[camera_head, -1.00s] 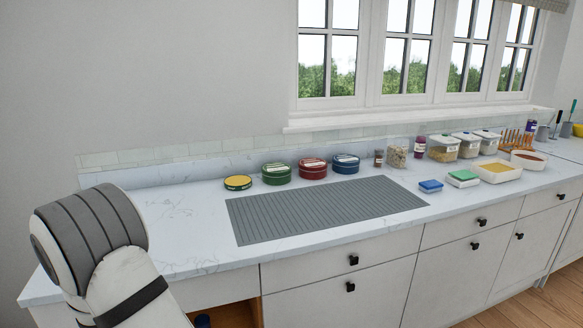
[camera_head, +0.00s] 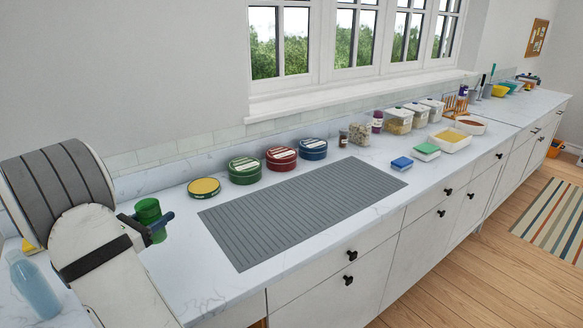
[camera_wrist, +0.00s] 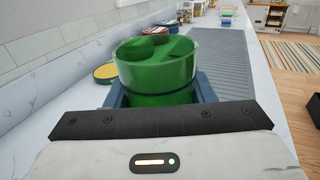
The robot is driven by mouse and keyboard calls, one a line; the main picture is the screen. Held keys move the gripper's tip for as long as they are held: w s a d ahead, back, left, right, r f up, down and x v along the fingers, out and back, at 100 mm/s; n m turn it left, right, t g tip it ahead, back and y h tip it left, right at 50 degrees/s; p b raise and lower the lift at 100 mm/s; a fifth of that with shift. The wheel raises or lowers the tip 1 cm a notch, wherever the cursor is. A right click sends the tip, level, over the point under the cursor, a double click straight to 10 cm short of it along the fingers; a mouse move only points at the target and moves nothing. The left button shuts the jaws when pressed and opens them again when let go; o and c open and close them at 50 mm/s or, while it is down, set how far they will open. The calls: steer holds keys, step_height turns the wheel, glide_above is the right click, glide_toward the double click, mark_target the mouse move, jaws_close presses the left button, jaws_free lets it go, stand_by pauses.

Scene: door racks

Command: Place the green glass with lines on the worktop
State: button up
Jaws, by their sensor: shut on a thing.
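The green glass (camera_head: 149,213) is held in my gripper (camera_head: 152,226) at the left, over the near left part of the worktop (camera_head: 190,270). In the wrist view the green glass (camera_wrist: 156,68) stands upright between the two blue fingers of my gripper (camera_wrist: 160,92), with a dark line around its body. The gripper is shut on it. Its base is hidden by the gripper, so I cannot tell whether it touches the worktop.
A grey ribbed mat (camera_head: 300,205) lies right of the glass. A yellow-topped tin (camera_head: 204,188), a green tin (camera_head: 245,170), a red tin (camera_head: 281,158) and a blue tin (camera_head: 313,149) line the back. A pale blue bottle (camera_head: 34,288) is at the left. Bare worktop lies around the mat.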

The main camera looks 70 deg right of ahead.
steer(key=shift+d, duration=0.1)
steer(key=shift+s+f, duration=0.15)
steer(key=shift+f, duration=0.15)
step_height(320, 180, down, 9)
steer(key=shift+d+p, duration=0.1)
steer(key=shift+p, duration=0.4)
steer(key=shift+f, duration=0.1)
steer(key=shift+f, duration=0.1)
steer(key=shift+f, duration=0.15)
steer(key=o, duration=1.1)
steer(key=shift+s, duration=0.1)
